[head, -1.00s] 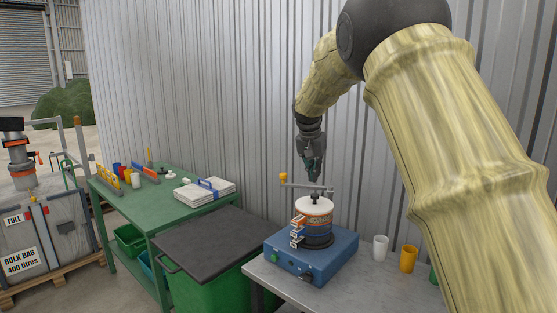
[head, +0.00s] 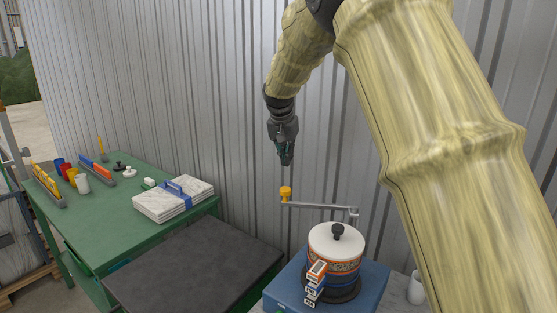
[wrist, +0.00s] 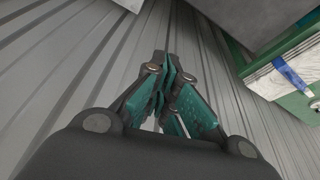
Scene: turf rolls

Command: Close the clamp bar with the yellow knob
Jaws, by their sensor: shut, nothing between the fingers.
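The yellow knob (head: 286,193) sits at the left end of a thin grey clamp bar (head: 318,206). The bar runs level to a post behind a round stack with a white lid (head: 337,240) and black top knob. The bar points left, away from over the lid. The stack stands on a blue machine (head: 372,281), with small tags hanging on its front. My gripper (head: 286,160) is shut and empty, pointing down above the yellow knob in the picture, apart from it. The wrist view shows its fingers together (wrist: 170,65); neither knob nor bar shows there.
A corrugated metal wall (head: 190,80) stands behind. A green table (head: 115,215) at left holds bundled papers (head: 173,199), cups and racks. A dark-lidded bin (head: 195,265) stands between table and machine. A white cup (head: 416,288) is right of the machine.

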